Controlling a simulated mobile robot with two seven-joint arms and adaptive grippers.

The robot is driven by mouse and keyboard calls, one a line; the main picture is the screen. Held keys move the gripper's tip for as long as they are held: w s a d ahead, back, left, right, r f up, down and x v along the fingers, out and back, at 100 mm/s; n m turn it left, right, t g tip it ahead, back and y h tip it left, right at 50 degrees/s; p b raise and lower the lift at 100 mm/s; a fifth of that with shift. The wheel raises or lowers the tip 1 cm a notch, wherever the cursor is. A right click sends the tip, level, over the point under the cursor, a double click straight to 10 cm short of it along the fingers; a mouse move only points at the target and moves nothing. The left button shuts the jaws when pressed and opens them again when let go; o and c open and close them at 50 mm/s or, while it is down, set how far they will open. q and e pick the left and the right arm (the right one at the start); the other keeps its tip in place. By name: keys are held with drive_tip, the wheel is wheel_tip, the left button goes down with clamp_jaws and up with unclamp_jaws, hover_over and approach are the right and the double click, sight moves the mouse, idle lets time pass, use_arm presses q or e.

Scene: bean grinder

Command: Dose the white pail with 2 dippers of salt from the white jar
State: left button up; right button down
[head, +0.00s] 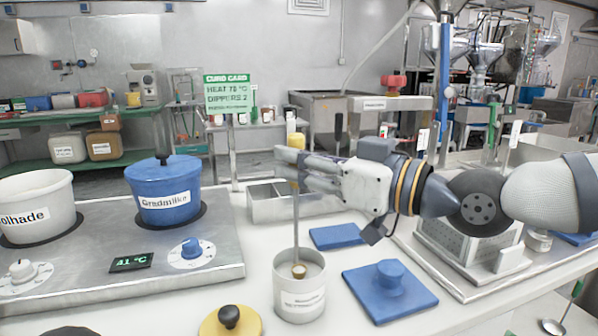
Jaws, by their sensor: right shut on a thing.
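The white pail (38,192), its label partly cut off by the left edge, stands on a round dark plate of the steel stove. The white jar (300,302), open and labelled, stands on the white counter at the bottom middle. My right gripper (292,167) is above the jar, shut on the dipper (296,222). The dipper hangs nearly upright, with its yellow end above the fingers and its small bowl at the jar's mouth. Brownish colour shows at the bowl; I cannot tell whether it holds salt. My left gripper is out of view.
A blue pot (168,199) stands on the stove (100,262), whose display reads 41 °C. A yellow lid (230,324) and a blue lid (390,295) flank the jar. A steel tray (270,209) lies behind. The green card (227,96) reads dippers 2.

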sight(299, 134)
wheel_tip(299, 134, up, 7)
drive_tip(key=shift+r+p, duration=0.2)
drive_tip(key=shift+p, duration=0.85)
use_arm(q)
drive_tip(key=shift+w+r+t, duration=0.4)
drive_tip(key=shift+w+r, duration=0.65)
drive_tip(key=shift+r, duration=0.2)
